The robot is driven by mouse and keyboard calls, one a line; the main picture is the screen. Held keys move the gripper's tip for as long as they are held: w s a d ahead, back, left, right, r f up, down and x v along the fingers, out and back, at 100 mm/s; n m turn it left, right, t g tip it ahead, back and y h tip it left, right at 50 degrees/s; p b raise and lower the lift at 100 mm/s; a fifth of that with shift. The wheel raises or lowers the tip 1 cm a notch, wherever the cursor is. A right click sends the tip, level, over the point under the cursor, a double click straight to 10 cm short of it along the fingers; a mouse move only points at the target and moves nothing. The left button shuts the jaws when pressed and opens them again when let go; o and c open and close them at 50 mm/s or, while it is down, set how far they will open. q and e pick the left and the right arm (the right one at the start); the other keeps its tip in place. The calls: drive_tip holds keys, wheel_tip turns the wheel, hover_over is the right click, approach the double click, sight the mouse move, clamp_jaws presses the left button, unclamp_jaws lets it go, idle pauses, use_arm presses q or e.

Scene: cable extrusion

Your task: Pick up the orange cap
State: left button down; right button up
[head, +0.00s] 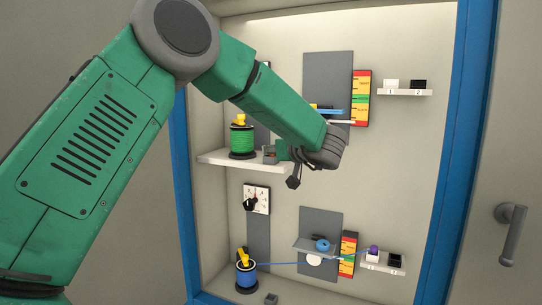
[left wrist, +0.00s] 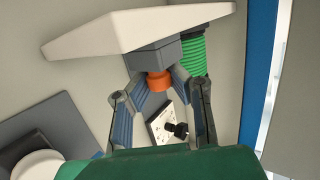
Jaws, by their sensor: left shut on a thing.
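The orange cap (left wrist: 159,82) shows in the left wrist view between the fingertips, right against a grey block (left wrist: 153,56) at the shelf. My left gripper (left wrist: 160,88) has its two blue-padded fingers around the cap and is shut on it. In the head view my left gripper (head: 290,168) is at the right end of the upper left shelf, beside the small grey block (head: 270,155). The cap cannot be made out in the head view. My right gripper is in neither view.
The upper left shelf (head: 228,160) carries a green spool (head: 242,140), close to the gripper, also in the left wrist view (left wrist: 193,54). A dial panel (head: 257,198) is below. A blue spool (head: 246,275) stands lower, its blue cable running right. A blue frame (head: 464,150) borders the cabinet.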

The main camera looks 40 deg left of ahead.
sight(250, 138)
use_arm(q)
drive_tip(key=shift+d+r, duration=0.1)
drive_tip(key=shift+d, duration=0.1)
wheel_tip(250, 138, up, 18)
drive_tip(key=shift+p, duration=0.35)
drive_tip(key=shift+a, duration=0.1)
idle(0.4)
drive_tip(key=a+f, duration=0.1)
drive_tip(key=f, duration=0.3)
drive_tip(key=a+f, duration=0.2)
drive_tip(key=f, duration=0.3)
drive_tip(key=s+a+f+p, duration=0.1)
drive_tip(key=a+f, duration=0.1)
drive_tip(key=f, duration=0.2)
drive_tip(key=shift+f, duration=0.25)
drive_tip(key=f+b, duration=0.1)
drive_tip(key=a+f+b, duration=0.1)
drive_tip(key=b, duration=0.1)
drive_tip(key=shift+w+f, duration=0.15)
drive_tip(key=shift+a+f+b, duration=0.2)
drive_tip(key=shift+a+b, duration=0.05)
drive_tip(key=shift+b, duration=0.05)
drive_tip(key=shift+a+r, duration=0.1)
